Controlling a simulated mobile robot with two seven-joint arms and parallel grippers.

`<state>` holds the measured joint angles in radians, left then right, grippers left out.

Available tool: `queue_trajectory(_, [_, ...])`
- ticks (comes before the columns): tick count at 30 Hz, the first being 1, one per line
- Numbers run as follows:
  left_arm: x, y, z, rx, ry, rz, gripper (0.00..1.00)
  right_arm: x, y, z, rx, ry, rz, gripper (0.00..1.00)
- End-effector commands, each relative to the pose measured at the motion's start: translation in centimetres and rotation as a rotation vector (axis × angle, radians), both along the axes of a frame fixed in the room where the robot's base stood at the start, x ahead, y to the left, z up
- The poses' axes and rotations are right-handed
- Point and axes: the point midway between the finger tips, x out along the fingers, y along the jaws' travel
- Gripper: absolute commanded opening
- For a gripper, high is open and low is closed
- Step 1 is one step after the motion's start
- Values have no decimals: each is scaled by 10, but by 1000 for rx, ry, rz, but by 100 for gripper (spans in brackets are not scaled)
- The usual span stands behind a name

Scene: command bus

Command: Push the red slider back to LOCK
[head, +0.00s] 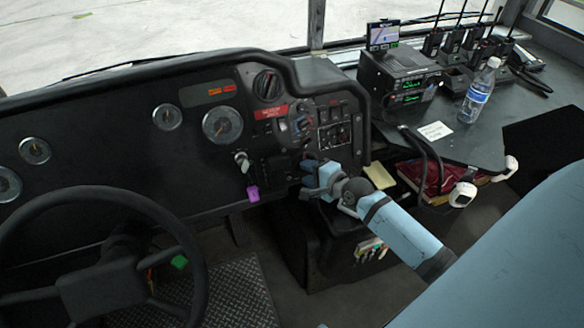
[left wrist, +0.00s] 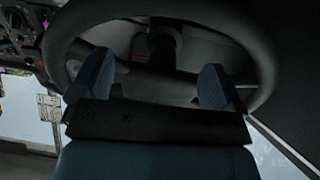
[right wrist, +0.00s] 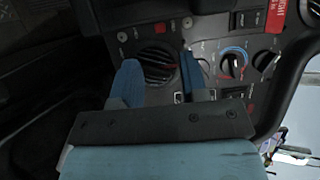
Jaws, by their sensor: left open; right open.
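I cannot pick out a red slider or a LOCK mark with certainty. The control panel (head: 340,112) right of the gauges carries dials and switches; it also shows in the right wrist view (right wrist: 208,28). My right gripper (head: 312,174) is low in front of this panel. In the right wrist view its open, empty fingers (right wrist: 162,75) are in front of a black rotary dial (right wrist: 157,56); I cannot tell if they touch anything. My left gripper (left wrist: 155,77) is open and empty, facing the steering wheel (left wrist: 262,60); the head view does not show it.
A red label (head: 270,111) sits above the panel's left part, and a purple tag (head: 253,194) hangs below. The steering wheel (head: 135,192) is at the left. A bottle (head: 478,92) and radios (head: 400,75) stand on the shelf at the right. A blue seat (head: 520,265) fills the lower right.

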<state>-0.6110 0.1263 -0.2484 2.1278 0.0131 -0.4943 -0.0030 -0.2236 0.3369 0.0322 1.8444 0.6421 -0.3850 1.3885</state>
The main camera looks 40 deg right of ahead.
Motion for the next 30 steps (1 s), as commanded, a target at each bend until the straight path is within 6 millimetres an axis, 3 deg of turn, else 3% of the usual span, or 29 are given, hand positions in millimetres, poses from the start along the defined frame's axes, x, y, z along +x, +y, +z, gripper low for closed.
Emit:
queue_trajectory(3, [0,0,-3,2,-6,-2,94,25,4,-9,-1,-1,0,40])
queue_trajectory(10, [-1,1,-7,8,-7,-7,94,56,10,-19,-2,-1,0,40])
queue_trajectory(23, [-1,0,-6,7,-10,-9,94,65,12,-22,-2,0,0,40])
queue_trajectory(28, [-1,0,-6,6,-10,-8,94,65,12,-22,-2,0,0,4])
queue_trajectory(30, [-1,0,-6,6,-10,-8,94,64,12,-22,-2,0,0,0])
